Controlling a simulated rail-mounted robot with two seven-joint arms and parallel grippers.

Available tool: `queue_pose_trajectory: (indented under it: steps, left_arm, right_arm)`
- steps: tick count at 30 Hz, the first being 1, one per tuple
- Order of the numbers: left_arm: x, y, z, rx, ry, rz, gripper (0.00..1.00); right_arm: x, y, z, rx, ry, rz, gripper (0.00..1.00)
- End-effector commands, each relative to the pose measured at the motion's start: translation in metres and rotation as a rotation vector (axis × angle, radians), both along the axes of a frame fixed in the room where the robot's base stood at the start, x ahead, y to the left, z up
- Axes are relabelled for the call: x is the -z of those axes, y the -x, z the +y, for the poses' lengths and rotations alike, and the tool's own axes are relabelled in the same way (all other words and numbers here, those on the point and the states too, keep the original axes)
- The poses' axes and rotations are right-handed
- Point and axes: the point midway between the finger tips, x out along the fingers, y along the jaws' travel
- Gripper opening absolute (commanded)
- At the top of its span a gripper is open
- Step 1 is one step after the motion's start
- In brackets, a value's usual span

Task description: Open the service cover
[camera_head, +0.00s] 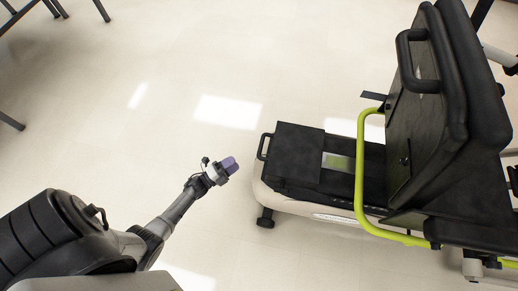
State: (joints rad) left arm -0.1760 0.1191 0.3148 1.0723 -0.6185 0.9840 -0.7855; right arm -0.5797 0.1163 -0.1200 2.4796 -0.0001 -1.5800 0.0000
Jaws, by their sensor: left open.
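The recumbent stepper (325,212) stands at the right, with a cream base and black top parts. My left gripper (229,165), with purplish fingertips, is open and empty. In the picture it is left of the handle, apart from it. My right gripper is not in view.
A yellow-green bar (360,180) rises beside the base. The black seat back (450,80) with its own handle stands at the right. Dark table legs (10,121) show at the left. The pale floor between is clear.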

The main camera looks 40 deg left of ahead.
Motion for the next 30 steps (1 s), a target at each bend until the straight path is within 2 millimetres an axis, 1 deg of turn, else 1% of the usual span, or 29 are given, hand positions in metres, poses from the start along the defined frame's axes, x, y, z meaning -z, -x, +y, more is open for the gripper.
queue_pose_trajectory:
  steps: [12, 18, 24, 30]
  left_arm:
    - [-0.008, -0.071, -0.019, 0.001, 0.0, -0.003, 0.44]
    - [-0.013, -0.1, -0.026, 0.001, -0.001, -0.002, 0.44]
    - [-0.016, -0.118, -0.031, 0.0, 0.001, -0.001, 0.44]
    - [-0.018, -0.124, -0.032, 0.0, 0.001, 0.0, 0.44]
  right_arm:
    - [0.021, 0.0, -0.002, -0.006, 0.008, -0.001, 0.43]
    - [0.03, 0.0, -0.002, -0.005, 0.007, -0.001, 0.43]
    - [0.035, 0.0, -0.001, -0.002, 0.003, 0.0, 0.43]
    - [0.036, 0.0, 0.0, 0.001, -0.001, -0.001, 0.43]
